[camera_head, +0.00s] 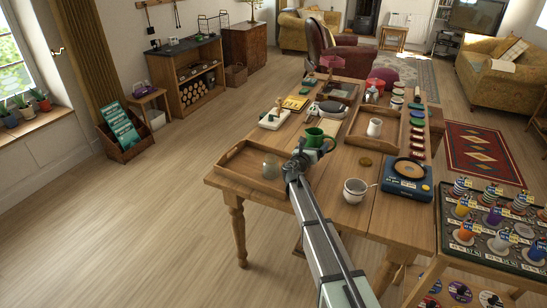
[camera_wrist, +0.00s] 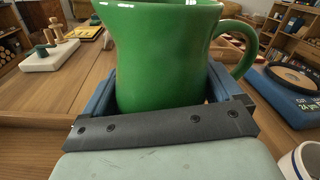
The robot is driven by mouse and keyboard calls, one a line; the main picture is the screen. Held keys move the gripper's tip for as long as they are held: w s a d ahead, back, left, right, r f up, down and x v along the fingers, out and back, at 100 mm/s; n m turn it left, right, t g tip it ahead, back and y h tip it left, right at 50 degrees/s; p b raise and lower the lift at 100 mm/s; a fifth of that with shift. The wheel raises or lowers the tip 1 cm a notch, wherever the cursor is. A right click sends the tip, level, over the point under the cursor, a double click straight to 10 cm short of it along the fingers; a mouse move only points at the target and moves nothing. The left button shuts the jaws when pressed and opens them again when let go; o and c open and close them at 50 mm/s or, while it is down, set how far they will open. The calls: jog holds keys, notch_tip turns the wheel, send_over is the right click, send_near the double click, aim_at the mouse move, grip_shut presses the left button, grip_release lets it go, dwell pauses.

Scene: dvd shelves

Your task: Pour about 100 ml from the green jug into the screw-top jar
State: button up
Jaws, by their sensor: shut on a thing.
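The green jug (camera_head: 316,138) is upright above the near middle of the wooden table, its handle to the right. It fills the middle of the wrist view (camera_wrist: 165,55), and its contents are hidden. My gripper (camera_head: 303,152) is shut on the jug's body, with a blue jaw on either side in the wrist view. I cannot tell whether the jug's base touches the table.
The wooden tray (camera_head: 236,181) has raised walls. A white pitcher (camera_head: 375,128) and a white board (camera_head: 274,119) are farther back. A brown disc (camera_head: 365,162) lies on bare tabletop.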

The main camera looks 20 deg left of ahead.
jog(key=shift+n+y, duration=0.5)
jog(key=shift+y, duration=0.1)
jog(key=s, duration=0.1)
jog(key=s+a, duration=0.1)
jog(key=s, duration=0.1)
jog(key=s+a, duration=0.1)
jog(key=shift+s+a+f, duration=0.1)
jog(key=shift+s+f, duration=0.05)
jog(key=shift+s, duration=0.15)
jog(key=shift+s+a+y, duration=0.25)
jog(key=shift+s+y, duration=0.35)
jog(key=shift+s, duration=0.15)
jog(key=shift+n, duration=0.5)
jog(key=shift+s+a+r+n+t+y, duration=0.15)
jog(key=shift+a+n+t+y, duration=0.25)
jog(key=shift+n, duration=1.4)
jog(key=shift+s+a+r+n+t+y, duration=0.15)
jog(key=shift+a+n, duration=0.4)
jog(key=shift+n, duration=1.25)
jog(key=shift+s+a+r+n+t+y, duration=0.15)
jog(key=shift+a+n+t, duration=0.25)
jog(key=shift+n, duration=1.4)
jog(key=shift+w, duration=0.1)
